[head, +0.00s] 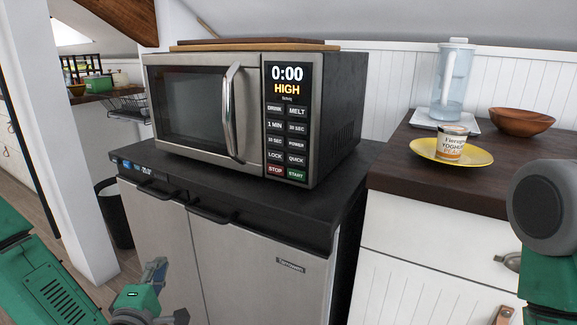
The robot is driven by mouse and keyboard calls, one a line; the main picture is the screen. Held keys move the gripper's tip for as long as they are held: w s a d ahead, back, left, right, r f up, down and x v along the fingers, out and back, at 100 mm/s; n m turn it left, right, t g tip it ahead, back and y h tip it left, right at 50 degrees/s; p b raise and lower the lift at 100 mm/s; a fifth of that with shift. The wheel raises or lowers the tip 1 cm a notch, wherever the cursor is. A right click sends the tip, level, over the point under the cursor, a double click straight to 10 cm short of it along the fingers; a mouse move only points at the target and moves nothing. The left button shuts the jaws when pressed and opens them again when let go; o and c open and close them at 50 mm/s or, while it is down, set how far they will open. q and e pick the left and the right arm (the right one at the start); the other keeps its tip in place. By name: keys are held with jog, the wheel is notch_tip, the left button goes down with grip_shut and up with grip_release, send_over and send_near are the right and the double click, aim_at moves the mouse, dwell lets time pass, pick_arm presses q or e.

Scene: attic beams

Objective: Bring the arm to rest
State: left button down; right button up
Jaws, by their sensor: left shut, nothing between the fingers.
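My left gripper (152,287), green and grey, is low in the head view at the left, in front of the steel doors of the black-topped fridge (262,283). It is shut and empty, apart from everything I can make out around it. Its lower part is cut off by the bottom edge of the picture. My right arm shows at the right edge as a grey round joint and a green link; its gripper is out of view.
A microwave (196,105) with its door shut stands on the fridge. On the dark counter (400,180) at the right are a yellow plate (425,151) with a yoghurt tub (451,143), a blender (452,85) and a wooden bowl (522,122). A black bin (114,215) and white post stand left.

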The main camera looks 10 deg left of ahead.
pick_arm(q)
jog(key=s+d+f+m+g+h+p, duration=0.4)
jog(key=s+d+f+m+g+h, duration=0.1)
jog(key=s+d+f+m+g, duration=0.45)
jog(key=s+a+f+m+g+y+p, duration=0.1)
jog(key=s+m+g, duration=0.3)
jog(key=s, duration=0.6)
jog(key=s+a+f+m+g+y+p, duration=0.1)
jog(key=s+a+f+m+g+p, duration=0.1)
jog(key=s+m, duration=0.5)
jog(key=s+a+g+p, duration=0.1)
jog(key=s+g, duration=0.1)
jog(key=s, duration=0.2)
jog(key=shift+s+a+f+y, duration=0.25)
jog(key=shift+a+f+y, duration=0.05)
jog(key=shift+a+y, duration=0.1)
